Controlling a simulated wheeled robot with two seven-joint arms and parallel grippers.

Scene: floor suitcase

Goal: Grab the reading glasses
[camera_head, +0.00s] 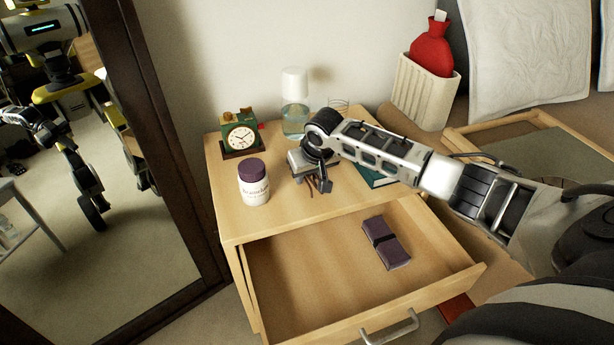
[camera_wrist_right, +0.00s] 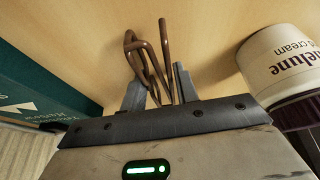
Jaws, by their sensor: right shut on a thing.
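The brown reading glasses (camera_head: 311,187) are at the right gripper's fingertips, over the nightstand top, mostly hidden in the head view. In the right wrist view the thin brown frame of the glasses (camera_wrist_right: 165,40) rises from between the fingers, with its loops near the wooden surface. My right gripper (camera_head: 322,184) is shut on the glasses; its fingers also show in the wrist view (camera_wrist_right: 159,90). I cannot tell whether the glasses still touch the wood. My left gripper is not in view.
The open drawer (camera_head: 310,284) holds a dark purple case (camera_head: 386,243). A mirror (camera_head: 150,235) stands left.

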